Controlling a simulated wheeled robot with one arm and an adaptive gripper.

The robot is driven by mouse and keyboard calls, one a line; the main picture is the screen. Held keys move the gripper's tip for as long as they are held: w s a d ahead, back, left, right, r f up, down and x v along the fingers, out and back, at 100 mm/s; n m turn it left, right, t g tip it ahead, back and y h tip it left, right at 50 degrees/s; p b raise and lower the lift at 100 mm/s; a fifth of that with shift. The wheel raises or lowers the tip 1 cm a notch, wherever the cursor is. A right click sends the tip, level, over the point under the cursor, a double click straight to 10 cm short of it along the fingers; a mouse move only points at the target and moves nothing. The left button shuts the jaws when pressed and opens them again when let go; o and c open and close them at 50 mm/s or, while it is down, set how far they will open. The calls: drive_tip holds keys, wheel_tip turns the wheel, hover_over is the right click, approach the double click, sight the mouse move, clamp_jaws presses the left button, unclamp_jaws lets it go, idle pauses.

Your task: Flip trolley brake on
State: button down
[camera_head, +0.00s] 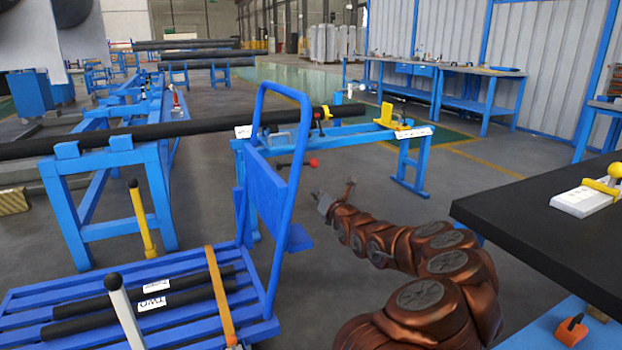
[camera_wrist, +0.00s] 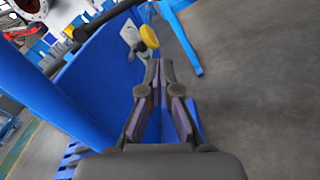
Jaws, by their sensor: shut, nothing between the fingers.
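The blue trolley (camera_head: 283,220) stands at the lower left in the head view, with an upright handle frame and a slatted deck. A grey lever with a black knob (camera_head: 122,312) rises at its deck's front, and a yellow lever with a black knob (camera_head: 143,220) stands at its far side. A red-knobbed rod (camera_head: 313,162) shows beside the handle frame. I cannot tell which is the brake. My gripper (camera_head: 334,196) is right of the handle frame, apart from it in the picture. In the wrist view my gripper (camera_wrist: 158,68) is shut and empty, with a blue panel (camera_wrist: 100,85) close by.
Black pipes lie on the trolley deck under an orange strap (camera_head: 220,300). A long black pipe (camera_head: 200,127) rests on blue stands behind. A dark-topped table (camera_head: 550,220) stands at the right. Open grey floor lies between my arm and the far benches.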

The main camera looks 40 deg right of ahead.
drive_tip(key=shift+w, duration=0.1)
drive_tip(key=shift+x, duration=4.9)
drive_tip(key=shift+s+d+r+b, duration=0.2)
drive_tip(key=shift+s+r+b, duration=0.1)
drive_tip(key=shift+r, duration=0.25)
drive_tip(key=shift+s+d+r+b, duration=0.25)
drive_tip(key=shift+s+r+b, duration=0.05)
drive_tip(key=shift+r, duration=0.3)
drive_tip(key=shift+s+d+r+b, duration=0.2)
drive_tip(key=shift+s+r+b, duration=0.1)
drive_tip(key=shift+r, duration=0.25)
drive_tip(key=shift+r+p, duration=0.15)
drive_tip(key=shift+p, duration=0.2)
